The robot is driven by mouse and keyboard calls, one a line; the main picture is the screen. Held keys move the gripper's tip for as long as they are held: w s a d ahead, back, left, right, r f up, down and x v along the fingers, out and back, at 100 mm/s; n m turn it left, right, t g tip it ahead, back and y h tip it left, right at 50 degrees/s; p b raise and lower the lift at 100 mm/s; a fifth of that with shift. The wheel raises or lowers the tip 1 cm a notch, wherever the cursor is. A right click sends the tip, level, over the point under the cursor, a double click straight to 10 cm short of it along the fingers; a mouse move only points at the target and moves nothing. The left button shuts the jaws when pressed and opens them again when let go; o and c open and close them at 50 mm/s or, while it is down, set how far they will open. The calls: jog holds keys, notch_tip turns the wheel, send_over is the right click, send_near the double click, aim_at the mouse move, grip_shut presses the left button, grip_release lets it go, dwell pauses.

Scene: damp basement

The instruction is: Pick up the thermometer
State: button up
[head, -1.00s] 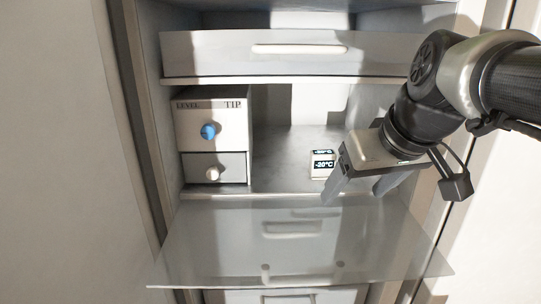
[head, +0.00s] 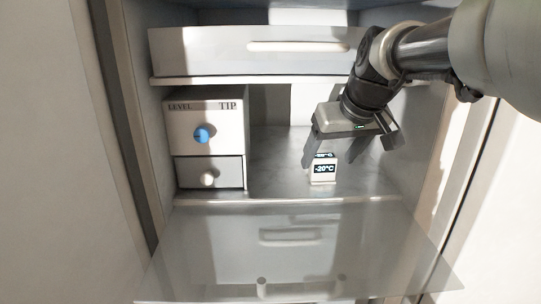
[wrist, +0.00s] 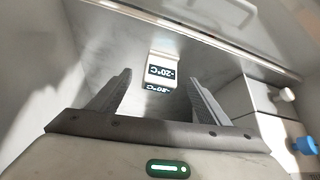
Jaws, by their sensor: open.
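The thermometer (head: 323,170) is a small white block with a dark display reading -20°C. It stands on the grey shelf (head: 280,178) inside an open fridge-like cabinet. In the wrist view the thermometer (wrist: 161,68) lies ahead of and between the two fingers, with clear space on both sides. My gripper (head: 345,160) is open and empty, just behind and above the thermometer in the head view. It also shows in the wrist view (wrist: 156,90).
A white box with two drawers (head: 207,125), with a blue knob and a white knob, stands on the shelf's left. A shelf with a raised front (head: 200,52) is above. A clear flap (head: 300,245) juts out below. The shelf between box and thermometer is free.

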aim_at(326, 158)
jog(key=shift+w+a, duration=0.1)
jog(key=shift+w, duration=0.35)
jog(key=x, duration=0.5)
jog(key=shift+b, duration=0.3)
jog(key=c, duration=1.2)
